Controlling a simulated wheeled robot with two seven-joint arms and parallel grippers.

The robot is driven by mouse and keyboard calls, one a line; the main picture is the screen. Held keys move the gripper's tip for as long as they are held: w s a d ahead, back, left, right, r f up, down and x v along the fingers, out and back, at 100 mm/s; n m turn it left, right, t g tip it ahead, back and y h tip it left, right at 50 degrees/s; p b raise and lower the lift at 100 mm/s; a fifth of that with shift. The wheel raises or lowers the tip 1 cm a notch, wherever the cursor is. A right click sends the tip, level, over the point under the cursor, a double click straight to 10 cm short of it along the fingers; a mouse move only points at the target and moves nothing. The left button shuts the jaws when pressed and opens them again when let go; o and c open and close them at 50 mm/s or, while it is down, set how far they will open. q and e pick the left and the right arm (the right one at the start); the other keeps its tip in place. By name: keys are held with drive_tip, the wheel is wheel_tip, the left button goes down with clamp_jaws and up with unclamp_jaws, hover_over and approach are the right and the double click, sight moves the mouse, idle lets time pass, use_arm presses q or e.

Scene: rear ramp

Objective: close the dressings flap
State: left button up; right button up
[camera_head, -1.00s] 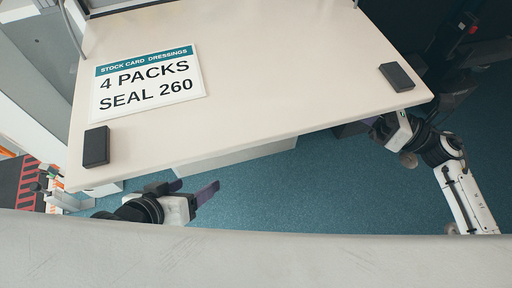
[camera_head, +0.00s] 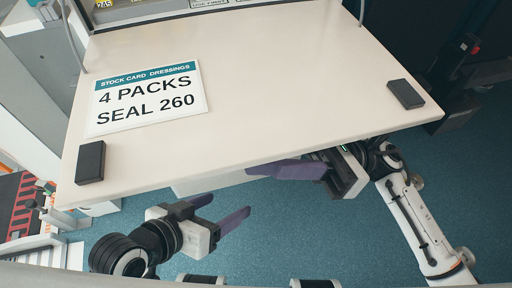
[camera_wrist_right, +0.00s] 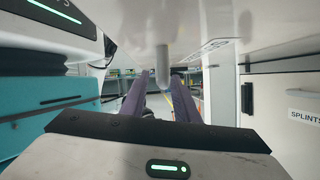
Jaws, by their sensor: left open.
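The dressings flap (camera_head: 260,90) is a wide cream panel, folded out and lying open like a shelf. A stock card (camera_head: 148,98) reading "4 PACKS SEAL 260" lies on it. My left gripper (camera_head: 230,207) is open and empty, below the flap's front edge at left. My right gripper (camera_head: 255,169) is at the front edge near the middle, partly hidden under it. In the right wrist view its two purple fingers (camera_wrist_right: 160,100) are apart below the flap's underside (camera_wrist_right: 200,25). A pale rounded post (camera_wrist_right: 162,65) hangs down ahead of them; contact cannot be told.
Black blocks sit at the flap's front left corner (camera_head: 90,162) and front right corner (camera_head: 405,94). Thin stays (camera_head: 72,35) rise at its far sides. A labelled compartment (camera_head: 200,8) opens behind it. Blue floor (camera_head: 300,230) is clear in front.

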drive_tip(key=shift+s+a+r, duration=0.1)
drive_tip(key=shift+a+r, duration=0.15)
drive_tip(key=shift+a, duration=0.3)
clamp_jaws()
drive_tip(key=shift+r, duration=0.1)
